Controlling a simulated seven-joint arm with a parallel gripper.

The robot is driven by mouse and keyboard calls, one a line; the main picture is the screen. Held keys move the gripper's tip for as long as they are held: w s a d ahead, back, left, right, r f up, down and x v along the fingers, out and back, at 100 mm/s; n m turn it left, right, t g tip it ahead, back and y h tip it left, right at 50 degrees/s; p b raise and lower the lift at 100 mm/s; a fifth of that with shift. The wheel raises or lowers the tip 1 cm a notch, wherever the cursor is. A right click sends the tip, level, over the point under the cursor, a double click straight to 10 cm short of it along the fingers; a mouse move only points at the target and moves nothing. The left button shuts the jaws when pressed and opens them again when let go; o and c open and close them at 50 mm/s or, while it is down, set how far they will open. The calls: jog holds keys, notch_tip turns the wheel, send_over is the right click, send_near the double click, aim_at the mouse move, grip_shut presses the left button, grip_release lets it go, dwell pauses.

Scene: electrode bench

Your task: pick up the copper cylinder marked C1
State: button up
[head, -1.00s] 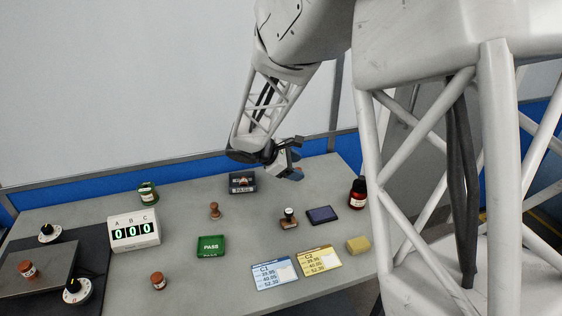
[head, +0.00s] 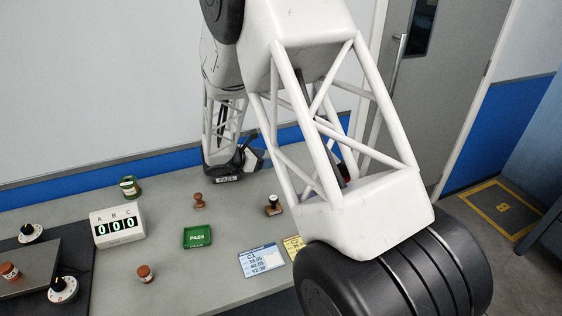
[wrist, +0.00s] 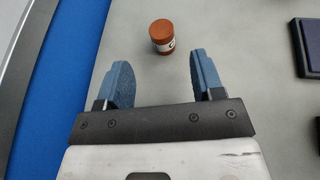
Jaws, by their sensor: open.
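A copper-brown cylinder (wrist: 162,34) with a white label stands on the grey table in the wrist view, ahead of my fingertips and between their lines. Its label has dark marks that I cannot fully read. My gripper (wrist: 160,75) is open, its two blue fingers apart with nothing between them. In the head view my gripper (head: 254,160) is near the back of the table. Two more copper cylinders, one on the table (head: 146,273) and one on the dark platform (head: 10,271), are at the left; their marks are too small to read.
A dark pad (wrist: 308,46) lies right of the cylinder in the wrist view. A blue wall panel (wrist: 60,75) runs along the left.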

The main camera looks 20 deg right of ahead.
jog(key=shift+x, duration=1.3)
jog(key=shift+d, duration=0.1)
jog(key=shift+x, duration=2.55)
jog(key=shift+s, duration=0.15)
grip_shut()
jog(key=shift+r, duration=0.15)
